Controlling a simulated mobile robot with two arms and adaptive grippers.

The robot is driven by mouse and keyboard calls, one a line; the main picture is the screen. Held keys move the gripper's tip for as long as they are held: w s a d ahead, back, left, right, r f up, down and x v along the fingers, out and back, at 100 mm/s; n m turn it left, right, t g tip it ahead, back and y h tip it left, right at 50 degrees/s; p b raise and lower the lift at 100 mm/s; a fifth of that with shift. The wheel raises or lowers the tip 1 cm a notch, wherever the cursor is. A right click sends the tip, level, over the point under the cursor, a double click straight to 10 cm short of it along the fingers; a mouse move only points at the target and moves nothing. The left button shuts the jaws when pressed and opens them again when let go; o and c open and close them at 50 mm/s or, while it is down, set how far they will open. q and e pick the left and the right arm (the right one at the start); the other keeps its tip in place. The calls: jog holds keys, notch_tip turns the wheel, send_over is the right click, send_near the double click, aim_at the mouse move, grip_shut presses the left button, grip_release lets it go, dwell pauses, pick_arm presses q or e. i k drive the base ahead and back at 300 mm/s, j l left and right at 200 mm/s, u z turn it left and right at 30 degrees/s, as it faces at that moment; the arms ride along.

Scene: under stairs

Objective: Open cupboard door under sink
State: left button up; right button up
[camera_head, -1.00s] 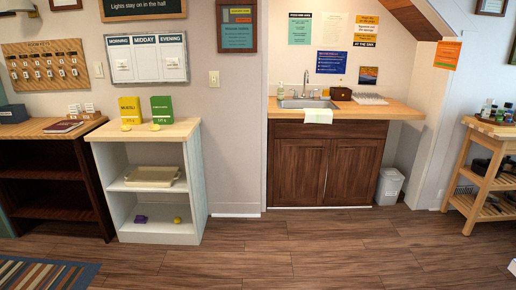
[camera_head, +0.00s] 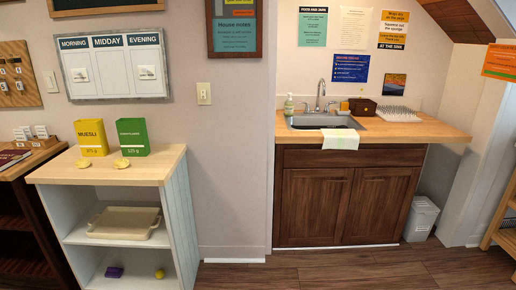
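The cupboard under the sink has two dark brown wooden doors, a left door (camera_head: 314,206) and a right door (camera_head: 376,205). Both doors are shut, below a plain dark panel. No handles can be made out at this size. The steel sink (camera_head: 324,122) with its tap is set into the wooden counter (camera_head: 412,131) above. A pale cloth (camera_head: 340,139) hangs over the counter's front edge, above the doors. Neither of my grippers shows in the view.
A white shelf unit (camera_head: 183,220) with a wooden top stands left of the cupboard, with wall between them. A white bin (camera_head: 420,219) stands right of the cupboard. A wooden rack shows at the right edge. The floor (camera_head: 345,272) before the doors is clear.

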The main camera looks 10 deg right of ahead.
aim_at(315, 201)
jog(key=i, duration=1.7)
